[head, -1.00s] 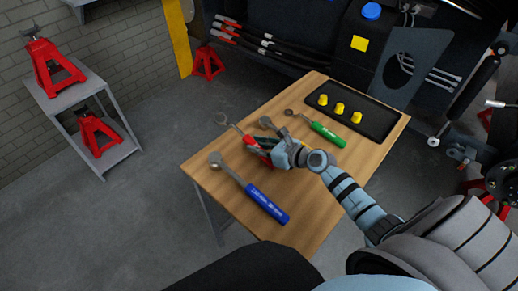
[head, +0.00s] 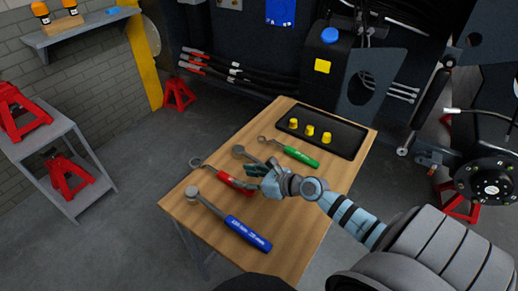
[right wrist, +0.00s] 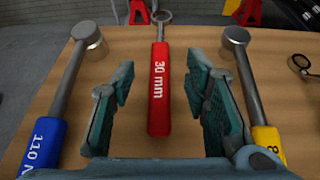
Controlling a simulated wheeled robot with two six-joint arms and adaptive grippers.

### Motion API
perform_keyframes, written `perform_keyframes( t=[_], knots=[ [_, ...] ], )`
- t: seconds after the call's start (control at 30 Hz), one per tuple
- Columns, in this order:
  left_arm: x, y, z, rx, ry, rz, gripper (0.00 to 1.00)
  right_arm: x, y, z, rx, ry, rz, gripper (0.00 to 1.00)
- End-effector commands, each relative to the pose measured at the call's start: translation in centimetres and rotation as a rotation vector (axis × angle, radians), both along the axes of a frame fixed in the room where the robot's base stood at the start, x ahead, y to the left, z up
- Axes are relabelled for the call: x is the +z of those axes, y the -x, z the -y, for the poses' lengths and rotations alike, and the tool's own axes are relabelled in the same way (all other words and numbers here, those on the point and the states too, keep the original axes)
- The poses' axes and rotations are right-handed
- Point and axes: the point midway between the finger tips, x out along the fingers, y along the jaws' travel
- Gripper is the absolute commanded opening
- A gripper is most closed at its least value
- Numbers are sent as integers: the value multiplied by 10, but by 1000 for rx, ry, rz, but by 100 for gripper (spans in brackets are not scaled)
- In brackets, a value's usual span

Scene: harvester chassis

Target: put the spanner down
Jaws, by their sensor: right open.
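The red-handled spanner (head: 237,184) lies on the wooden table (head: 292,225) in the head view, ring end to the left. In the right wrist view its red handle (right wrist: 159,92), marked 30 mm, points toward me, with the ring end farther off. My right gripper (right wrist: 160,90) is open, its fingers apart on either side of the handle with gaps showing. In the head view the right gripper (head: 256,170) is just by the handle's right end. My left gripper is not in view.
A blue-handled wrench (head: 245,232) lies nearer the front edge. A yellow-handled wrench (right wrist: 252,90) lies right of the spanner in the wrist view. A green-handled spanner (head: 300,156) and a black tray (head: 345,137) with yellow caps are farther back. The front right of the table is bare.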

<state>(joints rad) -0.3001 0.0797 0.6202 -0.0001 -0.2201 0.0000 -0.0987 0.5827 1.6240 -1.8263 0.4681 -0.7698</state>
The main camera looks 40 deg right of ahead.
Motion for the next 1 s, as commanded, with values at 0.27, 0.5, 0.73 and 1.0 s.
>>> perform_keyframes(
  t=[0.27,0.5,0.73,1.0],
  knots=[
    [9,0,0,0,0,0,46,24,54,20,4,3,-3,42],
    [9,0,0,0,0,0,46,28,60,22,1,-1,0,42],
    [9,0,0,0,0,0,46,27,60,22,1,-2,-1,42],
    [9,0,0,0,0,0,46,27,59,21,5,-2,0,42]
  ],
)
